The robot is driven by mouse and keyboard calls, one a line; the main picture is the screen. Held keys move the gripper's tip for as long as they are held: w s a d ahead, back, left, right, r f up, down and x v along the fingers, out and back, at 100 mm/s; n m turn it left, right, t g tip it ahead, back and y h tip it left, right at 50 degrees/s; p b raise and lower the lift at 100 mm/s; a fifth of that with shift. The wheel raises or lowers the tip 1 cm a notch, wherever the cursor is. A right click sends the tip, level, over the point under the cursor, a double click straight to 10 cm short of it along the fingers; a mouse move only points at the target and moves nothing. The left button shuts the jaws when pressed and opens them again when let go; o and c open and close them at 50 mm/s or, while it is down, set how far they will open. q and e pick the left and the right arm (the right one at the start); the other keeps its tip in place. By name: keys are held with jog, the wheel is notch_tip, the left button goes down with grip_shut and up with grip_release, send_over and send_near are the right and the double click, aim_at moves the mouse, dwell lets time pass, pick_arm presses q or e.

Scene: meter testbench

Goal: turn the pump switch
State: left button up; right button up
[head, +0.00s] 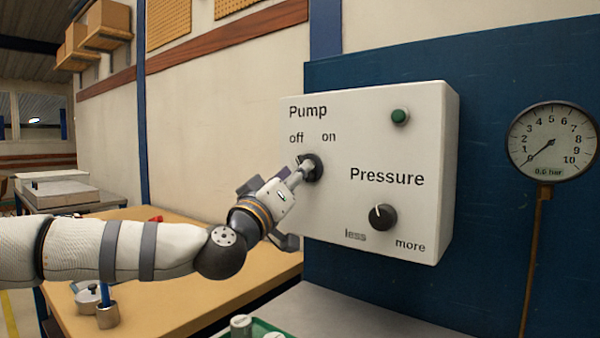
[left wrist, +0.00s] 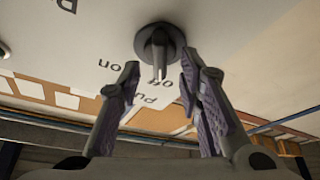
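The pump switch (head: 317,168) is a dark round knob under the labels "off" and "on" on a white panel box (head: 420,140). My left gripper (head: 300,174) reaches up to it from the lower left and partly hides it. In the left wrist view the switch (left wrist: 159,42) shows a lighter lever pointing toward the gripper; I cannot tell its exact setting. The left gripper (left wrist: 160,72) is open, with one fingertip on each side of the lever and visible gaps. I cannot tell whether a finger touches it. My right gripper is not in view.
The pressure knob (head: 383,217) and a green button or lamp (head: 400,117) are on the same panel. A gauge (head: 552,142) stands at right, its needle at the low end.

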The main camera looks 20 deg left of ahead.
pick_arm(q)
jog(key=shift+x, duration=1.05)
grip_shut()
jog(key=shift+m, duration=0.4)
jog(key=shift+a+m+g+h+p, duration=0.15)
jog(key=shift+m+g+h, duration=0.35)
jog(key=shift+m+h, duration=1.55)
jog(key=shift+d+m+g+h+p, duration=0.15)
jog(key=shift+m+g+h, duration=0.45)
jog(key=shift+m, duration=2.9)
jog(key=shift+a+m+g+h+p, duration=0.15)
jog(key=shift+m+g+h, duration=0.25)
jog(key=shift+m+h, duration=1.7)
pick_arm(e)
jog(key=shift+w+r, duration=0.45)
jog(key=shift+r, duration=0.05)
pick_arm(q)
jog(key=shift+m+y, duration=0.45)
jog(key=shift+m, duration=0.4)
